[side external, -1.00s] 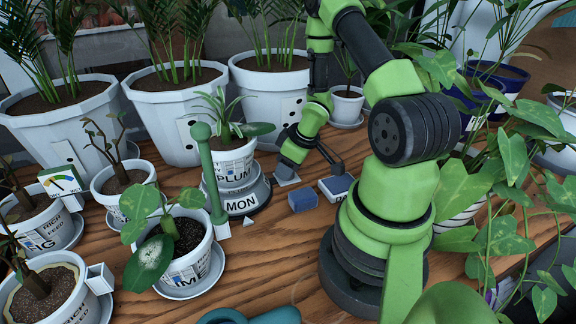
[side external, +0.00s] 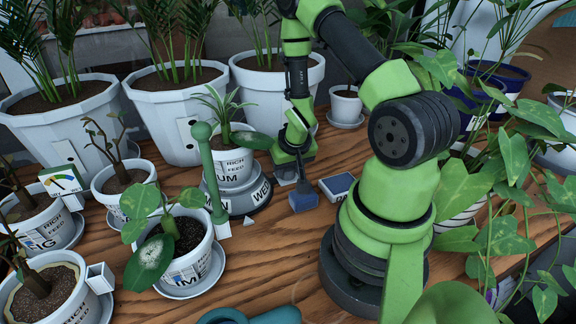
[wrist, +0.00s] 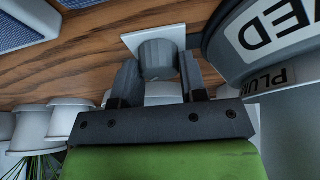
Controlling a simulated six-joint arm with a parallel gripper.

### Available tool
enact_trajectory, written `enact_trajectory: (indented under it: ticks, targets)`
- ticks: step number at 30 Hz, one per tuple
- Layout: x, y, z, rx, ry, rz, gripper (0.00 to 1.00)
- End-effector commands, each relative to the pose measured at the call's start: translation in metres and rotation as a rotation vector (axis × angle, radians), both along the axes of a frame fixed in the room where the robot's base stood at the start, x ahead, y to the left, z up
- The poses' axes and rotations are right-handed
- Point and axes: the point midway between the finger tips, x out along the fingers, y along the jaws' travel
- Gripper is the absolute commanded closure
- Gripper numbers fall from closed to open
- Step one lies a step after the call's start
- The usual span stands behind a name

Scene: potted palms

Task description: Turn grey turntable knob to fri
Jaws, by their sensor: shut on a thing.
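The grey knob (wrist: 158,53) stands on a small white square plate (wrist: 131,41) beside the turntable. My gripper (wrist: 158,68) is shut on the knob, one finger on each side. In the side view my gripper (side external: 297,178) points down at the right of the grey turntable (side external: 240,206), and the knob is mostly hidden behind it. The turntable carries white day labels. WED (side external: 262,190) faces right of front, and its upside-down letters also show in the wrist view (wrist: 268,28). No FRI label is visible. A potted spiky plant (side external: 232,165) stands on the turntable.
A blue block (side external: 303,199) is close beside my gripper, and a blue-topped box (side external: 338,187) is further right. A green post (side external: 210,175) stands before the turntable's left side. A small white pointer (side external: 248,221) lies in front. Several potted plants crowd the left.

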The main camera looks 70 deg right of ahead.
Motion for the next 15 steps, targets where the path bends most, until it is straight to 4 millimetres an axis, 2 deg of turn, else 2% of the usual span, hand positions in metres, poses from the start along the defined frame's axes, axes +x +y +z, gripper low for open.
enact_trajectory:
  ticks: [6, 15]
  targets:
    - [0.0005, 0.0004, 0.0004, 0.0, 0.0, -0.103, 0.84]
    - [0.0005, 0.0001, 0.0004, 0.0, -0.001, -0.16, 0.84]
